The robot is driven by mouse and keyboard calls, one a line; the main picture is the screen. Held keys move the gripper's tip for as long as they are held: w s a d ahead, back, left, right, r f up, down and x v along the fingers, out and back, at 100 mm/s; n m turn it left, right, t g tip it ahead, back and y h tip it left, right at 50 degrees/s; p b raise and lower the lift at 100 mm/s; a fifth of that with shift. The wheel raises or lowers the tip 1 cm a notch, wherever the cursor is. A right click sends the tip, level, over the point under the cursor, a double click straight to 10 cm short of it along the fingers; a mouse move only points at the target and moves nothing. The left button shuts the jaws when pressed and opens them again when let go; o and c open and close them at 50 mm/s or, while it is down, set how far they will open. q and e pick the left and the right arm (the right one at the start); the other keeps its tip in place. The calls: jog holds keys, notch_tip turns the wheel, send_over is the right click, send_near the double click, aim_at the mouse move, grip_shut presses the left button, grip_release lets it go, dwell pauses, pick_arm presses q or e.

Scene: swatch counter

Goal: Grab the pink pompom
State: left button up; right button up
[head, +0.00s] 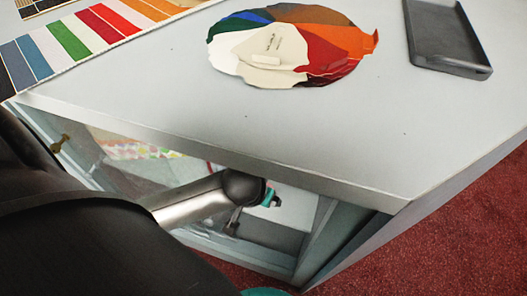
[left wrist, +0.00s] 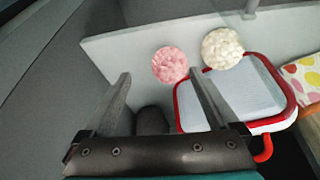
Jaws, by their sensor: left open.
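The pink pompom (left wrist: 170,65) is a fluffy ball near the middle of the left wrist view, against or close to a pale panel. My left gripper (left wrist: 158,74) is open and empty, and the pompom shows just beyond its fingertips, nearer the right finger. I cannot tell the remaining distance. In the head view my left arm reaches into the opening under the counter top; its fingers are not clear there. The pompom is not visible in the head view. My right gripper is in neither view.
A white pompom (left wrist: 222,47) sits right of the pink one, by a red-rimmed tray (left wrist: 240,95). A spotted cloth (left wrist: 305,78) lies further right. The counter top (head: 200,120) overhangs my arm, bearing a fan of colour swatches (head: 335,60) and a dark grey tray (head: 447,35).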

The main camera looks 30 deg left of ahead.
pick_arm(q)
jog(key=shift+w+a+f+b, duration=0.35)
jog(key=shift+w+a+f, duration=0.15)
jog(key=shift+a+f, duration=0.15)
jog(key=shift+b+x, duration=0.8)
jog(key=shift+x, duration=0.35)
jog(key=b+x, duration=0.1)
jog(key=x, duration=0.1)
jog(key=b+x, duration=0.1)
jog(key=b, duration=0.1)
jog(key=shift+w+a+f, duration=0.2)
jog(key=shift+a+f, duration=0.05)
jog(key=shift+f, duration=0.05)
jog(key=shift+w+f, duration=0.15)
jog(key=shift+f, duration=0.1)
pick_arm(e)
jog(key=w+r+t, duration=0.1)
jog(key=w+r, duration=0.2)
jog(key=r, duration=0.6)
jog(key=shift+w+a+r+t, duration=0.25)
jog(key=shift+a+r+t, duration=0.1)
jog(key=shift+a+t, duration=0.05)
pick_arm(q)
jog(key=shift+c, duration=0.3)
jog(key=c, duration=1)
